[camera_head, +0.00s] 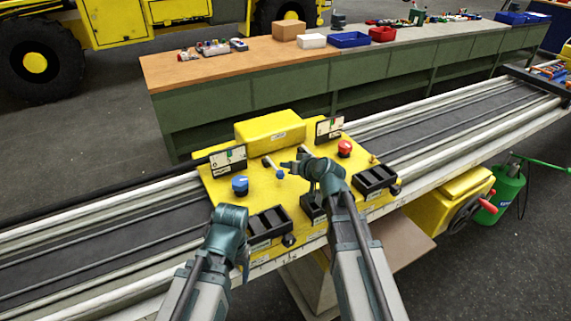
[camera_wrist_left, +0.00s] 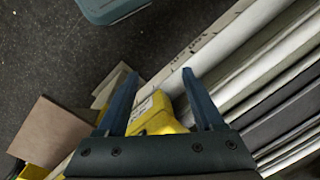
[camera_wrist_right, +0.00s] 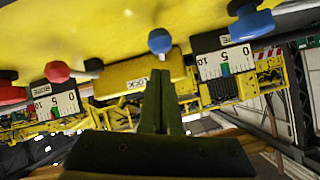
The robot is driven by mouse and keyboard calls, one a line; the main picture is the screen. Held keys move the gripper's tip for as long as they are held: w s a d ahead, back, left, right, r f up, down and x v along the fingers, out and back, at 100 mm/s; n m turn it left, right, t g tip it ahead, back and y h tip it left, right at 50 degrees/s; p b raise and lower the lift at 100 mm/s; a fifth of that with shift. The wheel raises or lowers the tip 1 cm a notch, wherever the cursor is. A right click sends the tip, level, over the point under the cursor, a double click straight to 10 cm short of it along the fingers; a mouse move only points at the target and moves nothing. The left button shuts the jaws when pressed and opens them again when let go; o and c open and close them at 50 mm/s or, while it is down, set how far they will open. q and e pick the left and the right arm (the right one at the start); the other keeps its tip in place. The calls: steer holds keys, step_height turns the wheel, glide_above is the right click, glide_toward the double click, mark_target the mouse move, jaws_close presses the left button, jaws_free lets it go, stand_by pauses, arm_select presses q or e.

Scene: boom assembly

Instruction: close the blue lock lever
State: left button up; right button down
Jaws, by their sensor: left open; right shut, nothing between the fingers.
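The blue lock lever (camera_head: 280,174) is a small blue ball knob on a short stem, in the middle of the yellow console (camera_head: 222,198). In the right wrist view the blue knob (camera_wrist_right: 159,41) shows just beyond my fingertips, by a yellow block (camera_wrist_right: 130,79) with a label that seems to read LOCK. My right gripper (camera_head: 286,164) is shut and empty, close beside the knob; I cannot tell if they touch. In its wrist view the fingers (camera_wrist_right: 155,75) are pressed together. My left gripper (camera_head: 243,268) is low at the console's front edge; its fingers (camera_wrist_left: 159,72) are apart and empty.
A larger blue knob (camera_head: 240,183) and a red knob (camera_head: 345,148) flank the lever. Two gauge plates (camera_head: 228,158) (camera_head: 330,128) stand behind. Black slotted blocks (camera_head: 375,178) line the front. Pale rails (camera_head: 130,215) run both ways. A workbench (camera_head: 230,97) stands beyond.

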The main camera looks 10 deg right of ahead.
steer(key=shift+s+d+f+b, duration=0.1)
steer(key=shift+s+f+b, duration=0.1)
steer(key=shift+f+b, duration=0.4)
steer(key=shift+s+d+f+b, duration=0.1)
steer(key=shift+s+f+b, duration=0.2)
steer(key=shift+f, duration=0.35)
arm_select(q)
step_height(320, 180, down, 3)
steer(key=shift+s+r+b, duration=0.1)
steer(key=shift+b, duration=0.2)
arm_select(e)
steer(key=shift+s+f, duration=0.1)
steer(key=shift+f, duration=0.15)
steer(key=shift+a, duration=0.1)
